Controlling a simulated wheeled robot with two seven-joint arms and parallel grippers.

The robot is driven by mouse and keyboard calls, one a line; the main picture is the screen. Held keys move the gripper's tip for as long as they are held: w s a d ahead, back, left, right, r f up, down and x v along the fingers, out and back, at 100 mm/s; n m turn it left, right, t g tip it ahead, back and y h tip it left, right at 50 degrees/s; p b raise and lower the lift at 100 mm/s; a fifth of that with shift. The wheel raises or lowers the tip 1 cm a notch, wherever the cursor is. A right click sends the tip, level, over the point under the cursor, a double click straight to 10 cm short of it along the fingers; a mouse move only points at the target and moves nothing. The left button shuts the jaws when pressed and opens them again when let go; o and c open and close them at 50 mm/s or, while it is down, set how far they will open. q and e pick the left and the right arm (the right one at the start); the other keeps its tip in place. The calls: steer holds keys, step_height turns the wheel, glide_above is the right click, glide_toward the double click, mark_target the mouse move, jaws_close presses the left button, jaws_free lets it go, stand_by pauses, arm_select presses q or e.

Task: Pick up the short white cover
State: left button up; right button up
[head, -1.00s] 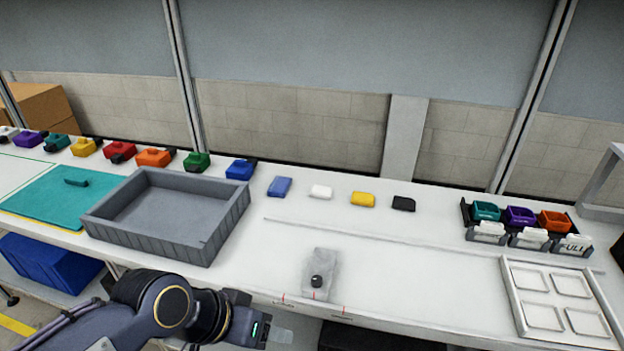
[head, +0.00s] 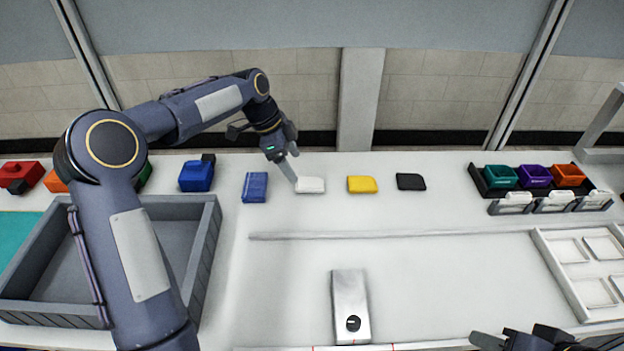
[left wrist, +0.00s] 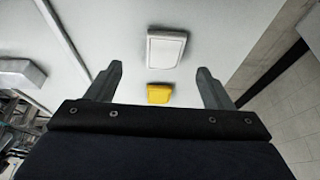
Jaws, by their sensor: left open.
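The short white cover (head: 312,186) lies flat on the table, between the blue cover (head: 255,187) and the yellow cover (head: 362,184).
A black cover (head: 410,181) lies right of the yellow one. A large grey tray (head: 205,250) stands at left, partly behind my left arm. A thin rail (head: 390,235) runs across the table in front of the covers. A metal block (head: 350,295) stands in front.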

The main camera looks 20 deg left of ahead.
mark_target(309, 182)
arm_select(q)
steer(key=x, duration=0.5)
steer(key=w+x, duration=0.1)
steer(key=x, duration=0.1)
steer(key=shift+d+p, duration=0.3)
steer(key=shift+p, duration=0.05)
steer(key=c, duration=1)
steer(key=shift+c, duration=0.2)
steer(key=shift+r, duration=0.1)
